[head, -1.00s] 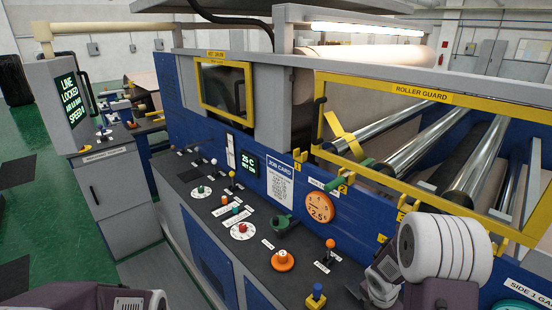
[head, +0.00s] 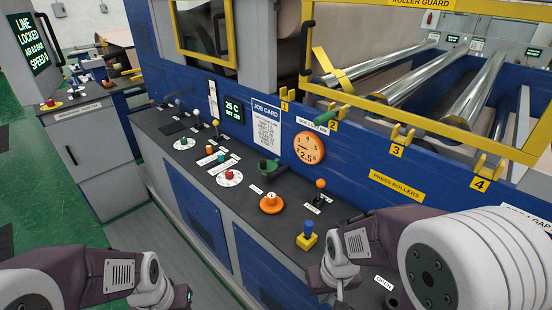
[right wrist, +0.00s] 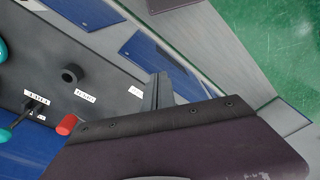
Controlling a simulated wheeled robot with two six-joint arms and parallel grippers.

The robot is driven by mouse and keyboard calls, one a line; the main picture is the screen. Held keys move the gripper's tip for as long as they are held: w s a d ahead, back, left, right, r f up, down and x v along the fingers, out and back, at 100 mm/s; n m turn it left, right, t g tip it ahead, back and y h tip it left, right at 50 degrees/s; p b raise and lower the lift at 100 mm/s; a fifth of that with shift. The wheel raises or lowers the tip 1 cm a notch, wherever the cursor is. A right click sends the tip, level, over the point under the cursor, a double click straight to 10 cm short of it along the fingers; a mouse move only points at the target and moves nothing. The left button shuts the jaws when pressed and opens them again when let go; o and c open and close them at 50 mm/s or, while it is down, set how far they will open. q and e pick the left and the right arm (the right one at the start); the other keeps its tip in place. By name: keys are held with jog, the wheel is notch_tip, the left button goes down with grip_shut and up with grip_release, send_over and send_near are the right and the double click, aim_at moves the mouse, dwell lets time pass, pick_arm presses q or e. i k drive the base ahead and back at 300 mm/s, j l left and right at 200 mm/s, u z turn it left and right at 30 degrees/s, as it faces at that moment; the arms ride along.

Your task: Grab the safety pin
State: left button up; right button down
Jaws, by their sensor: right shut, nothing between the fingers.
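No part is plainly labelled as the safety pin. A green handle (head: 325,117) sits at yellow hook 2 on the blue machine face. A blue knob stands on a yellow block (head: 307,240) at the console's near edge. I cannot tell which, if either, is the pin. My right gripper (right wrist: 158,90) is shut and empty over the dark console in the right wrist view. In the head view it is small, below my right wrist, apart from the green handle. My left arm's wrist shows at the lower left, but its fingers cannot be made out.
The console (head: 240,190) carries several knobs and levers, including an orange knob (head: 271,202) and an orange-topped lever (head: 319,190). An orange dial (head: 309,148) is on the blue face. The yellow roller guard (head: 440,60) frames shiny rollers. Green floor is free at the left.

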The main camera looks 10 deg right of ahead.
aim_at(308, 226)
jog(key=i+j+z, duration=0.2)
jog(key=z, duration=0.25)
jog(key=i+j+z, duration=0.1)
jog(key=j+z, duration=1.25)
jog(key=i+l, duration=0.05)
jog(key=l, duration=0.05)
